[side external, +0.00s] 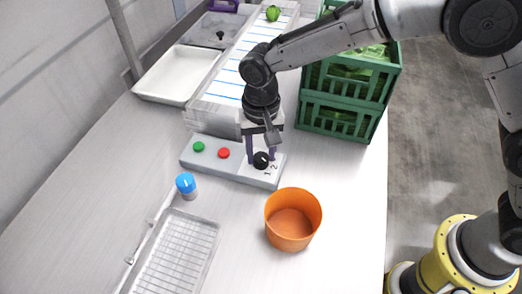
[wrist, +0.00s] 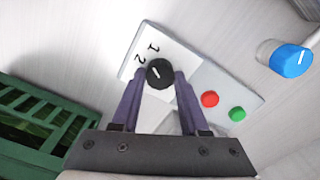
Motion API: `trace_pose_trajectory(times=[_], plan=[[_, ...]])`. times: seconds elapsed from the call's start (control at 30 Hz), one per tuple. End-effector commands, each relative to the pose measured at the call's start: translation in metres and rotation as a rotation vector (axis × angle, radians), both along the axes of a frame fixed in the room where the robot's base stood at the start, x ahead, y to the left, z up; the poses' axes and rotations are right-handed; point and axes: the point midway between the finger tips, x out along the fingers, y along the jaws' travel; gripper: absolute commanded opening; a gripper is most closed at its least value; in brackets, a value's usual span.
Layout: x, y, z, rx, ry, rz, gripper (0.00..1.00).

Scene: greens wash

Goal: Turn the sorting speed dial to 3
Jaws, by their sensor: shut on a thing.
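The speed dial is a round black knob (side external: 260,161) with a white line, at the right end of a grey control panel (side external: 233,171). In the wrist view the dial (wrist: 160,73) sits between the two purple fingers of my gripper (wrist: 160,78), which is shut on it from both sides. The side view shows my gripper (side external: 261,154) pointing down over the dial. The printed numbers 1 and 2 (wrist: 139,60) show beside the dial; no 3 is visible. I cannot tell exactly which number the white line points to.
A green button (side external: 199,147) and a red button (side external: 224,153) share the panel. Green crates (side external: 345,115) are behind right; a white tray (side external: 178,75) is behind left.

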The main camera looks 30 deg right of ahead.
Motion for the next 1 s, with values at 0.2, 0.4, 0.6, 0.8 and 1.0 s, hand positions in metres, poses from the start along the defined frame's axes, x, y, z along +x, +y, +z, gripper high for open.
trace_pose_trajectory(times=[0.2,0.4,0.6,0.8,1.0], plan=[[0.0000,-0.0001,0.0012,0.000,0.000,0.206,0.00],[-0.0002,-0.0002,0.0012,0.000,0.000,0.395,0.00],[0.0000,0.0000,0.0016,0.001,0.000,0.585,0.00],[0.0000,0.0000,0.0015,0.000,0.000,0.775,0.00],[0.0000,0.0000,0.0016,0.001,-0.001,0.960,0.00]])
